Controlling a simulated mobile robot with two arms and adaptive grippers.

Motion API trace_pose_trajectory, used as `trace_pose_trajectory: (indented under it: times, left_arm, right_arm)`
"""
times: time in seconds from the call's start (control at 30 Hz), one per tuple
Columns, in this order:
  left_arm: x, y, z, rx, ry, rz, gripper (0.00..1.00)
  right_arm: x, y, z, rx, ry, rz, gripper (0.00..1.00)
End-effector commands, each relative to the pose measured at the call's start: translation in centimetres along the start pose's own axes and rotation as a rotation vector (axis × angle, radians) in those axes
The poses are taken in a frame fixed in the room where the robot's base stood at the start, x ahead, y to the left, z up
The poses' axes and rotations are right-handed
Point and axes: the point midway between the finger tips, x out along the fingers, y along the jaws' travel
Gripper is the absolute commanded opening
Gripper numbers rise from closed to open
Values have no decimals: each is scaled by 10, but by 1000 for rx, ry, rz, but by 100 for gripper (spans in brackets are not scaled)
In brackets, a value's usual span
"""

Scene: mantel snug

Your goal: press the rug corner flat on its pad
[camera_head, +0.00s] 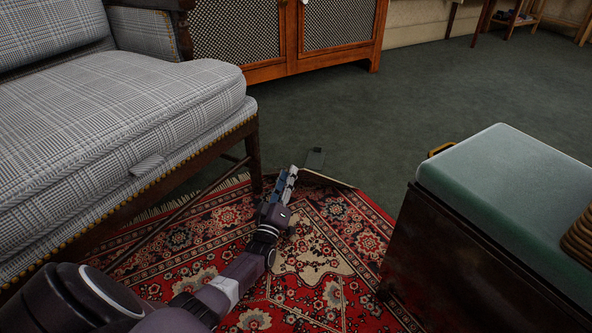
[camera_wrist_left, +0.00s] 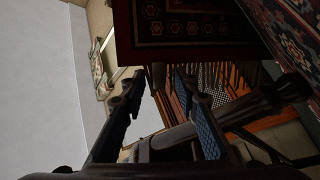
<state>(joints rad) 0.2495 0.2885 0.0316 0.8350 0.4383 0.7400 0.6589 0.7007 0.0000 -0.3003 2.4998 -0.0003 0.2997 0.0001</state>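The red patterned rug (camera_head: 345,225) lies on the green carpet between the sofa and the chest. Its far corner is not seen lying flat; the rug ends there in a pale, slanting edge that looks turned up. My left gripper (camera_head: 290,178) is low over the rug, just left of that edge; contact cannot be told. In the left wrist view its two fingers (camera_wrist_left: 160,95) stand apart with nothing between them, and patterned rug (camera_wrist_left: 190,28) fills the top. My right gripper is not in view.
A checked sofa (camera_head: 110,115) stands at the left, its front leg (camera_head: 253,160) close to my left gripper. A chest with a green cushioned top (camera_head: 500,190) stands at the right. A wooden cabinet (camera_head: 285,35) is at the back. Open carpet (camera_head: 400,110) lies between.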

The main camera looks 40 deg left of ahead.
Motion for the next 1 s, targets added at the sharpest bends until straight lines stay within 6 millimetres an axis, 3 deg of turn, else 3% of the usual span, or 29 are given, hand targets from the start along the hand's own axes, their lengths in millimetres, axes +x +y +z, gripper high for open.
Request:
trace_pose_trajectory:
  times: [0.33, 0.6, 1.0]
  left_arm:
    - [4, -4, -6, 0, 1, -2, 29]
    - [4, -4, -6, 0, 1, -2, 0]
    - [5, -3, -6, 0, -1, -4, 0]
  right_arm:
    - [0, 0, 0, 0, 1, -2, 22]
    - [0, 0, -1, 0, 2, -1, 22]
    - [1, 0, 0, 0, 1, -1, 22]
